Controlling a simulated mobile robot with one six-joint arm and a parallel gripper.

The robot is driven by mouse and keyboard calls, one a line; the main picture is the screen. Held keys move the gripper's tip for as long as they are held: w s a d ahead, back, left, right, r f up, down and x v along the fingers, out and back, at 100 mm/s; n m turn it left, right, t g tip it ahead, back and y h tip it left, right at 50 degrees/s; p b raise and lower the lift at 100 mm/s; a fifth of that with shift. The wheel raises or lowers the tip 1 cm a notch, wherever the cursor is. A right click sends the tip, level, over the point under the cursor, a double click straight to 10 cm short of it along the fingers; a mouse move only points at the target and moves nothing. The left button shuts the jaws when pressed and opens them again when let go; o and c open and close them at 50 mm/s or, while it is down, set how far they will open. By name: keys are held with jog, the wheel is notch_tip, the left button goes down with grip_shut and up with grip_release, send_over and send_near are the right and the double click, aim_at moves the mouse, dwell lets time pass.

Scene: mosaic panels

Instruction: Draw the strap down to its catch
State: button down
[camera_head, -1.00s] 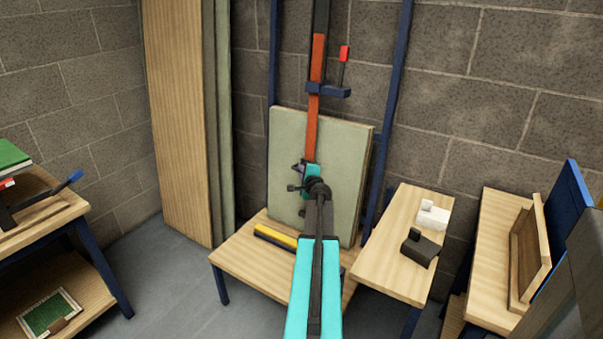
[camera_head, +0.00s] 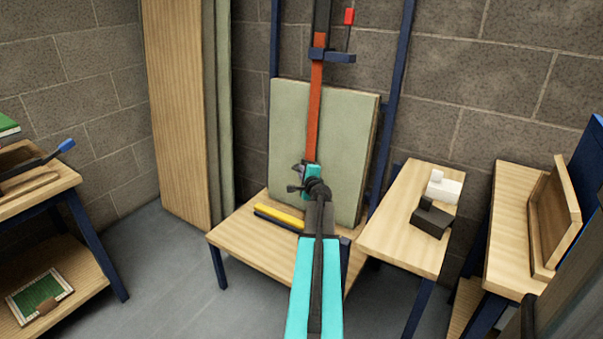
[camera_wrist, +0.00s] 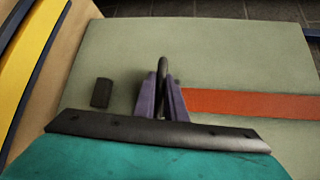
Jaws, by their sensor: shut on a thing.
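The orange strap (camera_head: 314,110) runs down from a dark blue bracket (camera_head: 330,56) over the face of a pale green panel (camera_head: 346,140). My gripper (camera_head: 300,169) is at the strap's lower end, low in front of the panel. In the wrist view its two purple fingers (camera_wrist: 163,98) are shut around a dark loop or handle (camera_wrist: 163,68) beside the end of the strap (camera_wrist: 250,103). A small dark block (camera_wrist: 101,92) sits on the panel, apart from the fingers, on the side away from the strap. I cannot tell whether this block is the catch.
The panel stands on a low wooden bench (camera_head: 240,235). A yellow bar (camera_head: 279,215) lies in front of it. A wooden stand (camera_head: 392,236) at right bears white (camera_head: 444,189) and dark (camera_head: 430,221) blocks. Tall boards (camera_head: 178,120) lean at left.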

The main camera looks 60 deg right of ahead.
notch_tip(320, 180, down, 7)
jog(key=b, duration=0.6)
jog(key=shift+a, duration=0.2)
jog(key=shift+f, duration=0.15)
jog(key=c, duration=1.8)
grip_release()
jog(key=shift+f, duration=0.2)
jog(key=shift+a+r, duration=0.1)
jog(key=shift+a, duration=0.15)
